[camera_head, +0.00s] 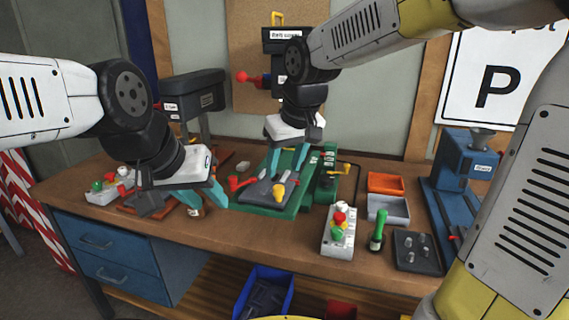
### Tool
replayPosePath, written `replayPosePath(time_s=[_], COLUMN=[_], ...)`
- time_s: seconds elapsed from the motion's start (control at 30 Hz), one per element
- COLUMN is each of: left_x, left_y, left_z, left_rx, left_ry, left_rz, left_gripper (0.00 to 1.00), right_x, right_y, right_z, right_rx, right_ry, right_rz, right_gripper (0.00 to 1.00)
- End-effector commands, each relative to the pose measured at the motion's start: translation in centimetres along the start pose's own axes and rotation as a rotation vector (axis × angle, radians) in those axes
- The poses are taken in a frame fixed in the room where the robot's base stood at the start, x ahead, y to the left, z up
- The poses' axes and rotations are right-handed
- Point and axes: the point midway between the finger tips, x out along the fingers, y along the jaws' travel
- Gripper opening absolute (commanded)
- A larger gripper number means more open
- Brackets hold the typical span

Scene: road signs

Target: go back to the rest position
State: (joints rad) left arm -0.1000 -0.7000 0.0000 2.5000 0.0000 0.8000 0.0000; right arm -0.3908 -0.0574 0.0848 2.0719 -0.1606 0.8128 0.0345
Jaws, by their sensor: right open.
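My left gripper (205,198) is low over the left part of the workbench, its teal fingers pointing down and to the right. A small object sits by its fingertips, and I cannot tell whether the fingers touch it. My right gripper (286,164) is open above the green machine base (300,197) at the middle of the bench, its teal fingers pointing down. A dark grey block (262,192) with a red and a yellow knob sits on that base, just below the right gripper.
The wooden workbench (380,268) carries a push-button box (338,236), a green-handled tool (378,232), orange (386,183) and grey (389,208) bins, a black pegged plate (416,252) and a blue press (468,165). Another button box (103,195) is at left. A blue crate (264,293) is below.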

Motion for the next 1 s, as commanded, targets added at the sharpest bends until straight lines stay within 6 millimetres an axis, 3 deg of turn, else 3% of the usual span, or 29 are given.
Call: replayPosePath(time_s=[0.17,0.4,0.6,0.77,1.0], left_x=[0.0,0.0,0.0,0.0,0.0], left_y=[0.0,0.0,0.0,0.0,0.0], left_z=[0.0,0.0,0.0,0.0,0.0], left_rx=[0.0,0.0,0.0,0.0,0.0], left_ry=[0.0,0.0,0.0,0.0,0.0], left_rz=[0.0,0.0,0.0,0.0,0.0], left_gripper=[0.36,0.36,0.36,0.36,0.36], right_x=[-1.7,-6.1,-7.4,-7.5,-7.5], right_y=[1.7,5.3,6.0,6.0,5.9], right_z=[2.1,10.5,16.1,17.8,17.9], right_rx=[0.058,0.261,0.39,0.429,0.433], right_ry=[0.025,0.111,0.174,0.194,0.196], right_rz=[0.009,0.034,0.044,0.046,0.046], right_gripper=[0.48,0.48,0.48,0.48,0.48])
